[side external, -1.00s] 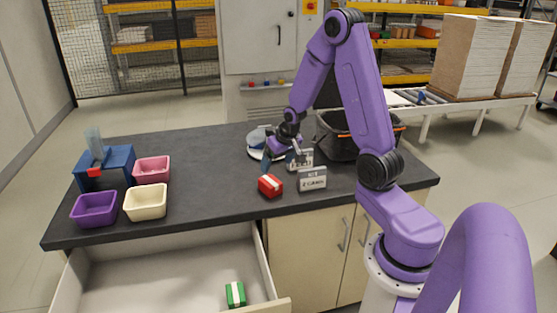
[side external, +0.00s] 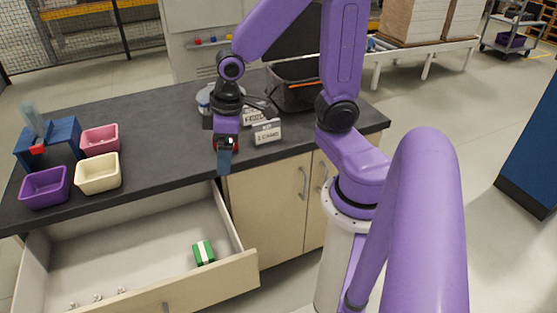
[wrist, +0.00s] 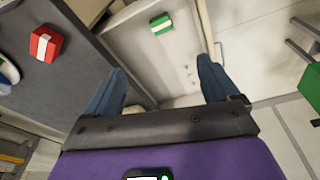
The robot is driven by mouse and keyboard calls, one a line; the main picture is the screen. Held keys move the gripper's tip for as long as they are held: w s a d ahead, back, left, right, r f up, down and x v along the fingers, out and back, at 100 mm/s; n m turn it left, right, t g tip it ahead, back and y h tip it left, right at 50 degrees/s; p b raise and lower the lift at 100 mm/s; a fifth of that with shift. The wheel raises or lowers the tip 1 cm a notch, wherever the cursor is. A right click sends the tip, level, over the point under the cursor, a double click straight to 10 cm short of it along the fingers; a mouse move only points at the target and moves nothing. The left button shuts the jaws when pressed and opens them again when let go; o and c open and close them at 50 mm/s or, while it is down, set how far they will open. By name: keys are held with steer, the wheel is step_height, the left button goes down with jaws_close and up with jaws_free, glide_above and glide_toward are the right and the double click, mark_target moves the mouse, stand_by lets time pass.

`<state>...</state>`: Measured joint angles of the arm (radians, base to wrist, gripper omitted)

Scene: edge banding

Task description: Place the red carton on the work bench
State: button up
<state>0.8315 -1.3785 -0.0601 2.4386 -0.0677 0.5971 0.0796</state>
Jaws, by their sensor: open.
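The red carton (wrist: 45,43) with a white band sits on the dark work bench (wrist: 72,98), in the upper left of the wrist view. In the side view it is almost wholly hidden behind my gripper. My gripper (side external: 224,160) points down near the bench's front edge. In the wrist view my gripper (wrist: 160,82) has its two blue fingers wide apart with nothing between them, and the carton lies outside them to the left.
The open drawer (side external: 130,235) below the bench front holds a green carton (side external: 203,252) with a white band. Purple (side external: 45,187), cream (side external: 98,173) and pink (side external: 100,140) bins stand at the bench's left. Label signs (side external: 267,132) and a black bin (side external: 293,95) stand right of my gripper.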

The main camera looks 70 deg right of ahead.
steer(key=s+a+r+n+g, duration=0.1)
steer(key=s+a+r+n, duration=0.2)
steer(key=s, duration=1.1)
steer(key=n, duration=0.3)
steer(key=shift+n+g, duration=0.3)
steer(key=shift+g, duration=0.1)
